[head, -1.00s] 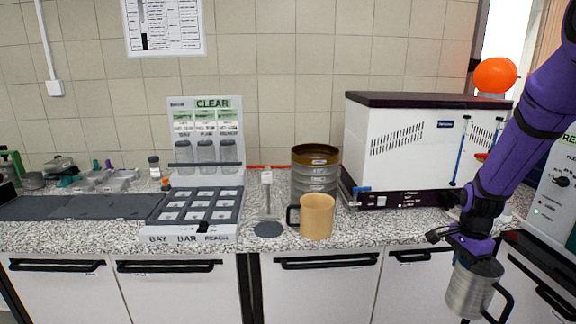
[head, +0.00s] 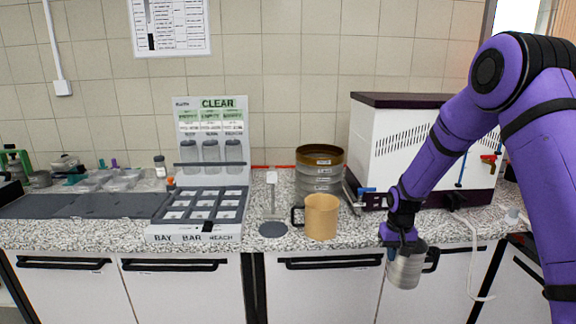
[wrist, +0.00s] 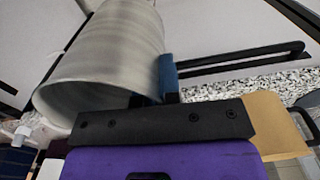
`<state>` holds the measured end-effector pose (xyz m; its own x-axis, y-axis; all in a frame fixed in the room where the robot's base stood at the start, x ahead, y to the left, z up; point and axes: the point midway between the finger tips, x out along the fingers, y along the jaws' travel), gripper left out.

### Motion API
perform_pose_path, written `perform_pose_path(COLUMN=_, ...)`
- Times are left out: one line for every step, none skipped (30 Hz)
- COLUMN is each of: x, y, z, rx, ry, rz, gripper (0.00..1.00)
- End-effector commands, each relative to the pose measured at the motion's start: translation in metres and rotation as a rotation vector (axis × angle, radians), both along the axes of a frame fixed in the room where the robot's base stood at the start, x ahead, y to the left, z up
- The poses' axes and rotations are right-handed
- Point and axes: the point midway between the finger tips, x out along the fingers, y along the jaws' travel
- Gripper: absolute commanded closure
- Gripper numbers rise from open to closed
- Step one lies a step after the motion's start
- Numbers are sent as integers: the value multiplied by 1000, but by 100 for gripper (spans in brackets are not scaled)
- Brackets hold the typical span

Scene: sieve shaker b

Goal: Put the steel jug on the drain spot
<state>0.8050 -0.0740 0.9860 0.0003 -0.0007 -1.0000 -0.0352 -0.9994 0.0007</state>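The steel jug (head: 406,270), a grey metal cylinder with a black handle on its right, hangs slightly tilted from my gripper (head: 403,246), in front of the cabinet doors just off the counter edge. My gripper is shut on the jug near its upper end. In the wrist view the jug (wrist: 105,55) fills the upper left, against a blue finger pad, and part of the fingers is hidden. A dark round disc (head: 272,230) lies on the counter left of the jug; no label shows whether it is the drain spot.
A tan mug (head: 321,218) stands on the counter between disc and jug, before a sieve stack (head: 319,172). A thin stand (head: 271,190) rises behind the disc. A sample tray (head: 158,236) is to the left. A white machine (head: 400,135) and a hanging hose (head: 474,262) are right.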

Motion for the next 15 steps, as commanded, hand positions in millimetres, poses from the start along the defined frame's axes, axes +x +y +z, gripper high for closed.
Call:
perform_pose_path(x=0, y=3, z=-4, rx=0, ry=1, rz=20, gripper=100)
perform_pose_path(x=-2, y=4, z=-7, rx=0, ry=2, rz=29, gripper=100)
perform_pose_path(x=-7, y=5, z=-14, rx=0, ry=4, rz=36, gripper=100)
perform_pose_path(x=-11, y=5, z=-21, rx=0, ry=6, rz=39, gripper=100)
perform_pose_path(x=-16, y=5, z=-28, rx=0, ry=7, rz=41, gripper=100)
perform_pose_path(x=-23, y=5, z=-37, rx=0, ry=8, rz=41, gripper=100)
perform_pose_path(x=-28, y=5, z=-43, rx=0, ry=6, rz=40, gripper=100)
perform_pose_path(x=-33, y=5, z=-49, rx=0, ry=6, rz=40, gripper=100)
perform_pose_path(x=-39, y=5, z=-55, rx=0, ry=6, rz=40, gripper=100)
perform_pose_path(x=-43, y=5, z=-60, rx=0, ry=5, rz=39, gripper=100)
perform_pose_path(x=-46, y=5, z=-63, rx=1, ry=5, rz=38, gripper=100)
perform_pose_path(x=-49, y=5, z=-67, rx=1, ry=2, rz=37, gripper=100)
perform_pose_path(x=-51, y=5, z=-69, rx=1, ry=2, rz=36, gripper=100)
perform_pose_path(x=-52, y=5, z=-70, rx=0, ry=2, rz=37, gripper=100)
perform_pose_path(x=-53, y=4, z=-70, rx=0, ry=0, rz=37, gripper=100)
